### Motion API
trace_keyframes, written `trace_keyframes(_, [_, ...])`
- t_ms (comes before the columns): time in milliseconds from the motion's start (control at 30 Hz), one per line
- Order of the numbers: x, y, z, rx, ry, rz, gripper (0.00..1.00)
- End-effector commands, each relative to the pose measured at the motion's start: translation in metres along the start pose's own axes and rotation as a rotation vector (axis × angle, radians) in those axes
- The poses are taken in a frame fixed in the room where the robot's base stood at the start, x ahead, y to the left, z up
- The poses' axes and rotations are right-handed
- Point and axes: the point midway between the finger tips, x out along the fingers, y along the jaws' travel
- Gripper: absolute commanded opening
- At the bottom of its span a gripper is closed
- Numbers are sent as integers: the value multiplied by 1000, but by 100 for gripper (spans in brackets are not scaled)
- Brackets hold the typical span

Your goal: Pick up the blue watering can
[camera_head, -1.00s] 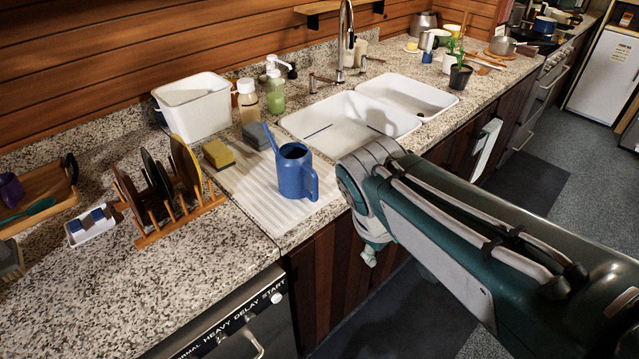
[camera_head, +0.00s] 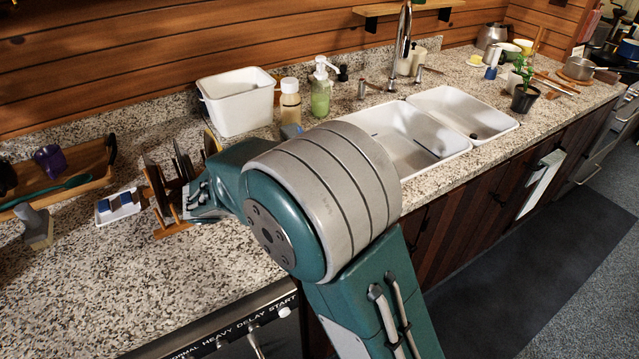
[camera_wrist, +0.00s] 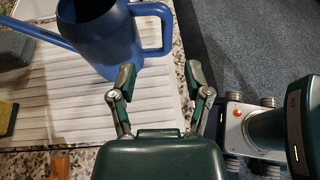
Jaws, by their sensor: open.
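The blue watering can (camera_wrist: 100,35) stands at the upper left of the wrist view, on a white ribbed mat (camera_wrist: 75,115). Its thin spout points left, and its loop handle (camera_wrist: 164,30) is on the right side. My gripper (camera_wrist: 159,78) is open, with nothing between its fingers. Its fingertips are close below the can and its handle in that view; I cannot tell whether the left finger touches the can. In the head view my arm hides the can and the mat.
A wooden dish rack (camera_head: 165,205) stands left of my arm. A white bin (camera_head: 237,103), a green soap bottle (camera_head: 321,92) and the double sink (camera_head: 462,112) line the counter behind and right. A yellow-and-dark sponge (camera_wrist: 8,118) lies on the wrist view's left edge.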

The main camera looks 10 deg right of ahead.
Motion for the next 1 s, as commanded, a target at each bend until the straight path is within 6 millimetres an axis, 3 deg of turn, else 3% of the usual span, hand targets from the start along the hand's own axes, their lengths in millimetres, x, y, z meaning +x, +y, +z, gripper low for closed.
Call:
trace_keyframes(100, [24, -2, 2, 3, 3, -6, 63])
trace_keyframes(367, [44, -2, -1, 3, 0, -4, 63])
trace_keyframes(700, [91, -7, 1, 4, 2, -5, 63])
trace_keyframes(967, [92, -7, 1, 4, 2, -3, 63])
trace_keyframes(1000, [92, -7, 1, 4, 1, -3, 45])
